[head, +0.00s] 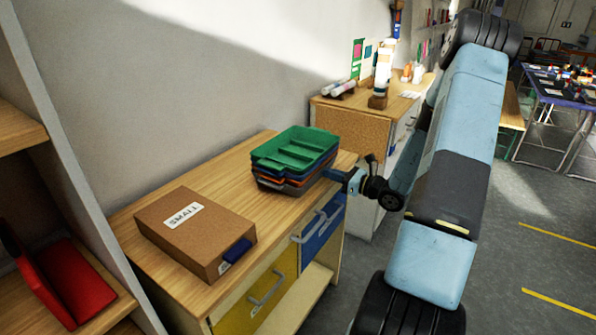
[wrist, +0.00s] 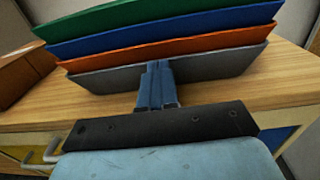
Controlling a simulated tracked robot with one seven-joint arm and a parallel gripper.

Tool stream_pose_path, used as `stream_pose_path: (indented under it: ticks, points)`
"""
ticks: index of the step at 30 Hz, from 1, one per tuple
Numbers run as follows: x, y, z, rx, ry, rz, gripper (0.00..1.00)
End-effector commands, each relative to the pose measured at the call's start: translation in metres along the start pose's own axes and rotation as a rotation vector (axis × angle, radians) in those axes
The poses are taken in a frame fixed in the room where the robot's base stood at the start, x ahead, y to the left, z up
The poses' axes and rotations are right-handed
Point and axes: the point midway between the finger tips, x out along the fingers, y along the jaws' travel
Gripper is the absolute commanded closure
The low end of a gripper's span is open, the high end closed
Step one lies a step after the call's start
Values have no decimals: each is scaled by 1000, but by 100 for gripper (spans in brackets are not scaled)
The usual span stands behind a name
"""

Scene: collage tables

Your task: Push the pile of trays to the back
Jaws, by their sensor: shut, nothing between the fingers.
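The pile of trays (head: 296,158) stands on the wooden cabinet top in the head view, toward its right end. A green tray is on top, with blue, orange and grey trays below. In the wrist view the pile (wrist: 165,45) fills the upper middle, its layers slightly fanned. My gripper (head: 332,173) is at the front right side of the pile. In the wrist view my gripper (wrist: 157,68) is shut and empty, its blue fingertips up against the grey bottom tray or very near it. I cannot tell if they touch.
A brown box labelled SMALL (head: 195,232) lies left of the pile on the cabinet top (head: 150,212). The wall (head: 230,80) rises behind, with a strip of bare wood before it. Drawer handles (head: 268,290) stick out below the front edge. Another cabinet (head: 350,128) stands beyond.

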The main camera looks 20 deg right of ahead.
Motion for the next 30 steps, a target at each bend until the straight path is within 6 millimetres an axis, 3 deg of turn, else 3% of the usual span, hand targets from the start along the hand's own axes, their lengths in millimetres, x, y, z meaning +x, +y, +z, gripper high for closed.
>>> stream_pose_path:
  ticks: [30]
  points:
    - [50, 0, 0, 0, 0, 1, 100]
